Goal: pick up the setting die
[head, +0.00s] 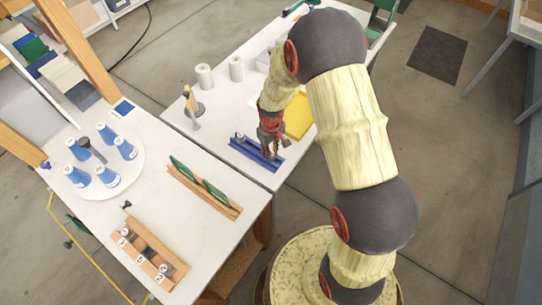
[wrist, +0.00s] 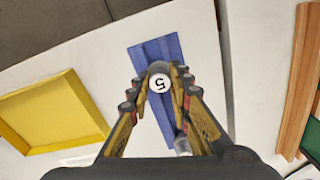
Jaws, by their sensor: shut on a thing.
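The setting die, a small cylinder with a white top marked "5" (wrist: 159,83), sits between my fingertips in the wrist view. My gripper (wrist: 159,90) is shut on it, one finger on each side. Below it is a blue grooved tray (wrist: 146,50), which in the head view (head: 241,147) lies near the table edge. In the head view my gripper (head: 268,152) is at the tray, and its fingers hide the die. I cannot tell whether the die still touches the tray.
A grey cylindrical piece (wrist: 182,146) is at the tray's near end. A yellow tray (head: 298,118) lies beside it. A wooden numbered rack (head: 150,254), a green-topped wooden holder (head: 204,190) and a round stand with blue cones (head: 101,157) occupy the left table.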

